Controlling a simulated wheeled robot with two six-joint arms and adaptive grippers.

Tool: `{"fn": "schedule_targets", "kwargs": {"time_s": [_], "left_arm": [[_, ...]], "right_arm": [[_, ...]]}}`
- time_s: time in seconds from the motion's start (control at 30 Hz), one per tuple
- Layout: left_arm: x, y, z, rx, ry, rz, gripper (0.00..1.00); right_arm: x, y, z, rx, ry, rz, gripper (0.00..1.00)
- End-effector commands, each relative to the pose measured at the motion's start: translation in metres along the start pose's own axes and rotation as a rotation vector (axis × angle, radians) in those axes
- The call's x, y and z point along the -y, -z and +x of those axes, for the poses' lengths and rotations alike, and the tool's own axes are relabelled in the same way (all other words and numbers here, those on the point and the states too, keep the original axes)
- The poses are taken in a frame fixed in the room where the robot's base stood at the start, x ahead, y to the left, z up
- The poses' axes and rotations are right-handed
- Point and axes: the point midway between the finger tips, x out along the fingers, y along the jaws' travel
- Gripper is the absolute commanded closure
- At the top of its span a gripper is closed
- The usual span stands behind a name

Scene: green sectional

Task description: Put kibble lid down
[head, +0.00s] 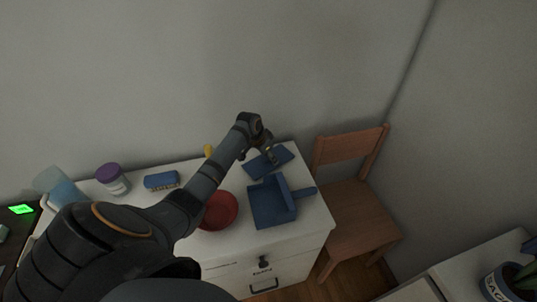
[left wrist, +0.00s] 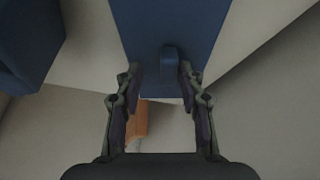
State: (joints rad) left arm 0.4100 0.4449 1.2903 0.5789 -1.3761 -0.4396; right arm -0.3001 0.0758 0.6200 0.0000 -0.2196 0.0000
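The kibble lid, seemingly the flat blue panel (head: 279,160), is at the back right of the white cabinet top. In the left wrist view the blue lid (left wrist: 160,22) has a small raised handle (left wrist: 169,62). My left gripper (head: 268,156) reaches over it. In the wrist view its fingers (left wrist: 161,78) stand on either side of the handle, with a gap visible on the left, so it looks open. I cannot tell whether the lid lies flat on the cabinet. A blue container or dustpan shape (head: 268,205) with a side handle stands in front. My right gripper is out of view.
The white cabinet (head: 312,226) also holds a red bowl (head: 221,211), a blue brush (head: 160,179), a purple-lidded jar (head: 112,180) and a small yellow object (head: 208,150). A wooden chair (head: 355,205) stands close at the right; the wall is behind.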

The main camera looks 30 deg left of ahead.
Motion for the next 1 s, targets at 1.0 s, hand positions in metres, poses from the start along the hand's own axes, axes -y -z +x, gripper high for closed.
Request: {"fn": "schedule_targets", "kwargs": {"time_s": [1.0], "left_arm": [[0.000,0.001,-0.121,-0.001,0.000,0.000,0.61]], "right_arm": [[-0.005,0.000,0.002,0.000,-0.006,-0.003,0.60]]}}
